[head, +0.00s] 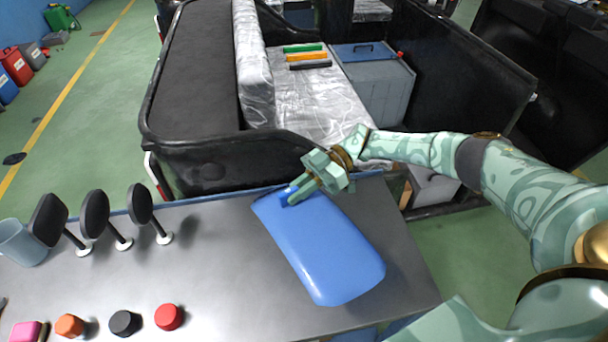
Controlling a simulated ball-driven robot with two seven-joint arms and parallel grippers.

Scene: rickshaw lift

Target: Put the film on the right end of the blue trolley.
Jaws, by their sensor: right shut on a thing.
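The grey-topped trolley (225,255) with blue edges stands in front of me. A smooth, light-blue, rounded slab (325,250), which I take to be the film, lies on its right end. A darker blue tab (287,198) is at the slab's far left corner. My right gripper (293,192) is shut on this tab, at the slab's far end. The gripper hides part of the tab and corner. My left gripper is out of view.
Three black round mirrors (94,214) on stands and a pale blue bucket (20,243) occupy the trolley's left. Red (169,317), black (124,323) and orange (69,326) caps lie in front. The black rickshaw body (205,165) stands close behind the trolley.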

